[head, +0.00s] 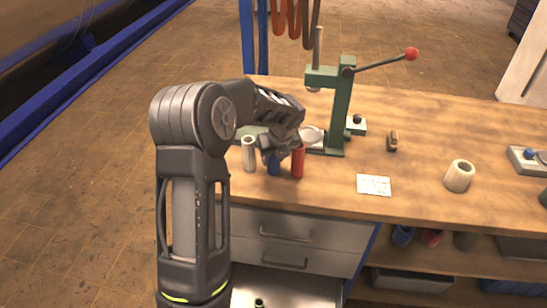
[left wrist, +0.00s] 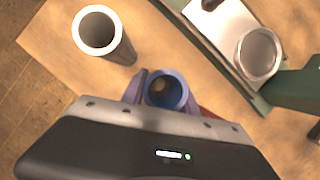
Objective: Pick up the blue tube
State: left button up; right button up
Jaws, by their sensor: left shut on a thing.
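The blue tube (head: 274,164) stands upright on the wooden bench near its front left, between a white tube (head: 249,154) and a red tube (head: 298,161). My left gripper (head: 275,152) reaches down over it and is shut on it, hiding its upper part in the head view. In the left wrist view the blue tube (left wrist: 166,90) sits between the two fingers (left wrist: 163,92), its open top facing the camera. I cannot tell whether its base touches the bench. My right gripper is not in view.
A green press (head: 342,105) with a red-knobbed lever stands just behind and right. The white tube (left wrist: 99,32) is close on the left. A paper card (head: 374,185) and a beige cylinder (head: 459,176) lie further right. Drawers (head: 288,238) are below the bench edge.

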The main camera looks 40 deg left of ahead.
pick_arm(q)
grip_shut()
notch_tip(320, 180, up, 10)
jog(key=shift+b, duration=0.45)
dwell(0.5)
